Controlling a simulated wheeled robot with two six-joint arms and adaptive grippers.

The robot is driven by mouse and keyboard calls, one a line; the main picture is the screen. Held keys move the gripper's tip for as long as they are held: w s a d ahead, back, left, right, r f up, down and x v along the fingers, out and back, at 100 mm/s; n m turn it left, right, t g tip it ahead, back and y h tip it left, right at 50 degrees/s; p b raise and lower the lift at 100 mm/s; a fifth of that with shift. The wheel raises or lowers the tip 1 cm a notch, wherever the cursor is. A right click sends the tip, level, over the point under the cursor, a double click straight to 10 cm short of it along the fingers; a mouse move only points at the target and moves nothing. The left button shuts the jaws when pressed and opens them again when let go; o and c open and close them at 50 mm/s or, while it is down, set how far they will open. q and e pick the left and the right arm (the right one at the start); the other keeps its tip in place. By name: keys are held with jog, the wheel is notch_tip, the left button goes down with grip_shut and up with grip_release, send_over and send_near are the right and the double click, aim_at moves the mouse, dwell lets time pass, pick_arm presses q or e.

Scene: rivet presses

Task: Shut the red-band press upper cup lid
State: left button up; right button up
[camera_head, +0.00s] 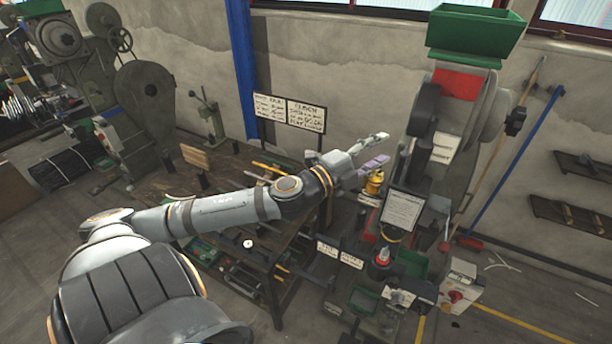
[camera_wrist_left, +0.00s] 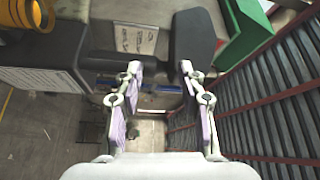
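The press with the red band (camera_head: 459,83) stands at the right, a green hopper (camera_head: 475,35) on its top. My left gripper (camera_head: 379,149) is beside this press's dark front, its two fingers spread apart. In the left wrist view the left gripper (camera_wrist_left: 160,70) is open with nothing between its fingers; a dark rounded part (camera_wrist_left: 196,38) is just beyond the right fingertip. I cannot tell whether they touch. A yellow cup-like part (camera_head: 374,182) is just below the gripper in the head view. I cannot make out the upper cup lid or its state for sure. My right gripper is not in view.
A wooden workbench (camera_head: 235,165) with tools stands left of the press. A framed sheet (camera_head: 402,210) and a control box with a red button (camera_head: 458,291) are low on the press side. A blue pole (camera_head: 518,158) leans at the wall. Floor at the lower right is mostly clear.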

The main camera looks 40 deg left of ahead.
pick_arm(q)
jog(key=s+a+f+n+g+y, duration=0.2)
jog(key=a+f+n+y, duration=0.35)
jog(key=f+n, duration=0.3)
jog(key=s+f+n+g+b, duration=0.1)
jog(key=s+f, duration=0.4)
jog(key=f, duration=0.6)
jog(key=s+f+n+g+y, duration=0.1)
jog(key=s+f+n+g, duration=0.3)
jog(key=f, duration=0.8)
jog(key=s+f+n+g+b, duration=0.1)
jog(key=s+f+n+g, duration=0.2)
jog(key=f, duration=0.8)
jog(key=s+g, duration=0.2)
jog(key=g, duration=0.1)
jog(key=shift+s+d+f+y+b, duration=0.15)
jog(key=shift+s+d+y+b, duration=0.15)
jog(key=shift+d+y+b, duration=0.05)
jog(key=shift+n, duration=0.25)
